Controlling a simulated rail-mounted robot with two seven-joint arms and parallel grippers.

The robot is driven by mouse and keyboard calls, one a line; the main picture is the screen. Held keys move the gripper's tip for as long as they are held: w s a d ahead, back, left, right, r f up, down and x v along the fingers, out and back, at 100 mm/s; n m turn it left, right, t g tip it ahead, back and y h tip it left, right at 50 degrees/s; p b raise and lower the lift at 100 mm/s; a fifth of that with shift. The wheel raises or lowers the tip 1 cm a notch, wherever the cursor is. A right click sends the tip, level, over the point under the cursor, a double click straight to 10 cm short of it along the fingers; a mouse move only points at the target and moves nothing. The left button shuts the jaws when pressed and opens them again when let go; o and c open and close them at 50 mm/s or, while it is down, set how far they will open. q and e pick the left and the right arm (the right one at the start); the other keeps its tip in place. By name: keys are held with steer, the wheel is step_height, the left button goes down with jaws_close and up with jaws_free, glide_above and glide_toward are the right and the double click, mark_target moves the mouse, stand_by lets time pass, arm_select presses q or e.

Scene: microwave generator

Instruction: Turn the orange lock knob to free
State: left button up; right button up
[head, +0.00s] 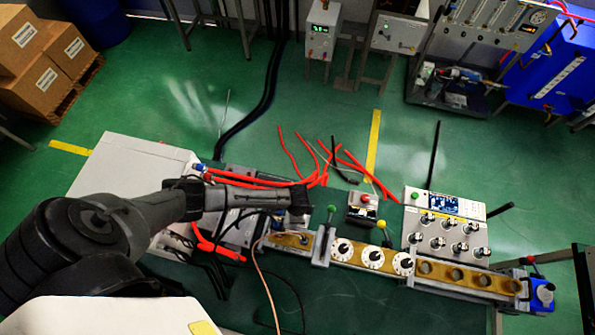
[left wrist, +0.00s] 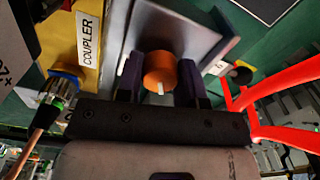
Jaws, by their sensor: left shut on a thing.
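The orange lock knob (left wrist: 158,68) shows in the left wrist view, on a grey metal plate (left wrist: 212,40). A short white mark on it points toward the bottom of the picture. My left gripper (left wrist: 160,80) has one dark finger on each side of the knob and is shut on it. In the head view my left gripper (head: 302,198) reaches in from the left to the middle of the bench equipment. The knob cannot be made out there, as the gripper covers that spot. My right gripper is in neither view.
A yellow block labelled COUPLER (left wrist: 88,38) stands left of the knob, with a cable connector (left wrist: 62,88) below it. Red tubes (left wrist: 285,95) run close on the right. In the head view, white dials (head: 372,258) and a control box (head: 445,225) stand to the right.

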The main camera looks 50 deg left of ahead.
arm_select(q)
steer(key=shift+n, duration=0.3)
stand_by(0.4)
steer(key=o, duration=0.9)
step_height(320, 180, up, 14)
steer(key=shift+f, duration=0.1)
stand_by(0.5)
